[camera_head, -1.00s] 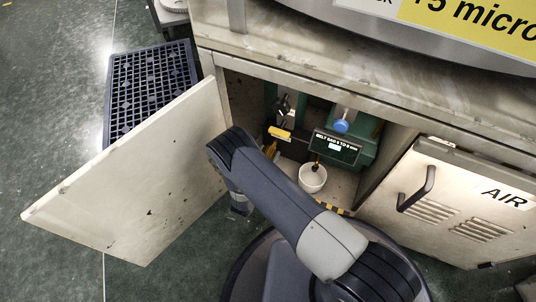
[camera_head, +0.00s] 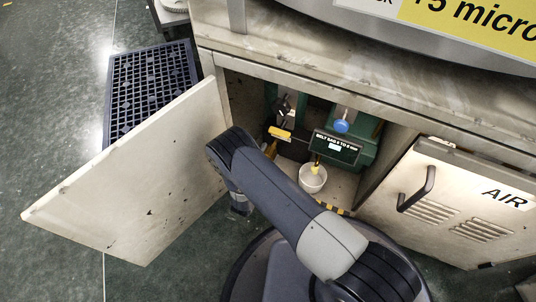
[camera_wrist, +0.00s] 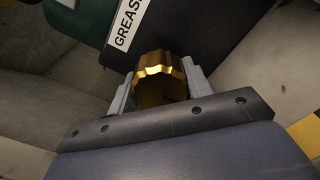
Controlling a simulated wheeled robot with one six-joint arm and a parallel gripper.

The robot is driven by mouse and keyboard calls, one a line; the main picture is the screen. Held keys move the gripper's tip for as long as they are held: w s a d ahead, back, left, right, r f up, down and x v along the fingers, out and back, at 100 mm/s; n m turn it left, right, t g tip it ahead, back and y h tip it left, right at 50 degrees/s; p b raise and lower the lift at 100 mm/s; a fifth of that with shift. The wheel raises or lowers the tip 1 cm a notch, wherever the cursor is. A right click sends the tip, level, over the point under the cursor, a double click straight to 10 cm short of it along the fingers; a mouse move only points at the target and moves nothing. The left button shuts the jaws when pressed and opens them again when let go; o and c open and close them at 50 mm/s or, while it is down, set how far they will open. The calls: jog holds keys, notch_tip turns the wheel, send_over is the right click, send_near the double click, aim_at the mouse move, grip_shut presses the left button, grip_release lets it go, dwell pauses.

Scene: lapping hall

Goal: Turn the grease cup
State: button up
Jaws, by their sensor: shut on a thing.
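The grease cup is a ribbed brass cap (camera_wrist: 160,82) in the middle of the wrist view, below a white label (camera_wrist: 127,24) reading "GREAS…". My gripper (camera_wrist: 158,88) has one grey finger on each side of the cap and is shut on it. In the head view my arm reaches into the open cabinet and hides most of the gripper.
The open cabinet door (camera_head: 135,175) stands left of my arm. Inside, a white pot (camera_head: 312,180) stands below a green unit with a black sign (camera_head: 336,148) and blue knob (camera_head: 341,126). A closed door with a handle (camera_head: 417,190) is at right.

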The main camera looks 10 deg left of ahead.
dwell(0.3)
jog(key=o, duration=1)
jog(key=shift+c, duration=0.2)
jog(key=p+v, duration=0.3)
jog(key=v, duration=0.8)
jog(key=shift+w, duration=0.15)
jog(key=b+x, duration=0.3)
jog(key=x, duration=0.7)
jog(key=shift+d+f, duration=0.1)
jog(key=shift+w, duration=0.4)
